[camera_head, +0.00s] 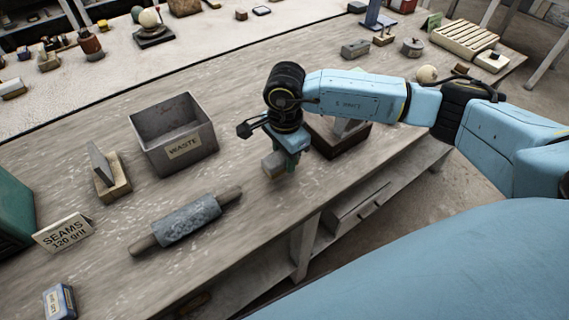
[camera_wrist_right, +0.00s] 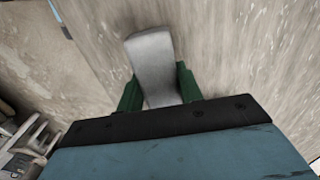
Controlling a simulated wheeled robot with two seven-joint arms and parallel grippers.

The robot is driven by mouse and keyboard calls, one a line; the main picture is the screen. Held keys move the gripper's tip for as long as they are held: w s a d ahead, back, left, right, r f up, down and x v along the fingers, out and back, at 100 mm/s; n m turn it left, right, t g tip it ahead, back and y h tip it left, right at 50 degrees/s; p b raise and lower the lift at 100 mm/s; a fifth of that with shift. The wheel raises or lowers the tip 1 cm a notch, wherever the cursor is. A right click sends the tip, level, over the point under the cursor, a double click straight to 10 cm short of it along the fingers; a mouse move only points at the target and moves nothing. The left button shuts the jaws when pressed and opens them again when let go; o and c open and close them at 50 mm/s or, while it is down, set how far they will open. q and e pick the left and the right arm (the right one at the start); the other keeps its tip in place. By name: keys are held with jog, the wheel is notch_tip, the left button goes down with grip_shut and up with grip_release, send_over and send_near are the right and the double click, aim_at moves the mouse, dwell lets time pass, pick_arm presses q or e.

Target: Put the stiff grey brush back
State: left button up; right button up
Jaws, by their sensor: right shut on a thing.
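My right gripper (camera_head: 286,152) is shut on a grey block-shaped thing (camera_head: 273,164), low over the worktable (camera_head: 250,215). In the right wrist view, the grey thing (camera_wrist_right: 152,62) sits between the green fingers of the gripper (camera_wrist_right: 160,88) and sticks out beyond them. Its shape and colour could fit the stiff grey brush, but I see no bristles. I cannot tell whether it touches the table. A brown open box (camera_head: 338,146) with a grey thing in it stands just right of the gripper, partly hidden by my arm. My left gripper is not in view.
A grey bin marked WASTE (camera_head: 172,134) stands left of the gripper. A grey roller with wooden handles (camera_head: 187,220), a wooden block with a grey plate (camera_head: 108,178) and a SEAMS sign (camera_head: 65,232) lie further left. The table's front edge is close; bare tabletop lies around the gripper.

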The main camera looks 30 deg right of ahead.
aim_at(285, 165)
jog(key=shift+f, duration=1.6)
jog(key=o, duration=1)
jog(key=shift+f, duration=0.1)
notch_tip(285, 165, up, 12)
jog(key=shift+r, duration=0.15)
